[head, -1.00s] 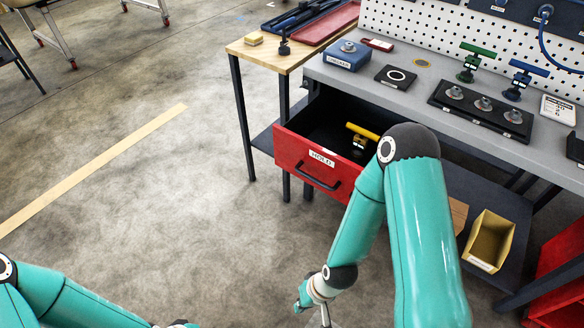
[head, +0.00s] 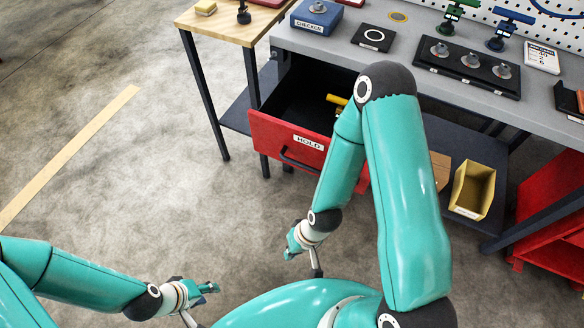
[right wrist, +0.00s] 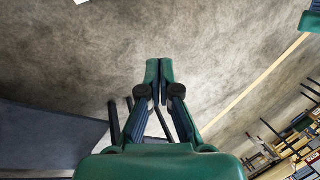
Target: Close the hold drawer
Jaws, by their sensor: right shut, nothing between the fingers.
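The red hold drawer (head: 268,134) is pulled out from under the grey bench in the head view. Its front carries a HOLD label and a dark bar handle (head: 292,160). A yellow part (head: 337,99) lies in its dark interior, partly hidden by my right arm, which also covers the drawer's right side. My right gripper (head: 291,247) is below and in front of the drawer, apart from it; in the right wrist view its fingers (right wrist: 159,68) are shut and empty. My left gripper (head: 210,288) is low over the floor, away from the drawer; its finger opening is unclear.
On the bench (head: 325,45) stand a blue checker box (head: 316,18) and a black tray (head: 465,66) with several knobs. A wooden side table (head: 228,24) adjoins at left. A yellow bin (head: 472,190) sits on the lower shelf. The floor before the drawer is clear.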

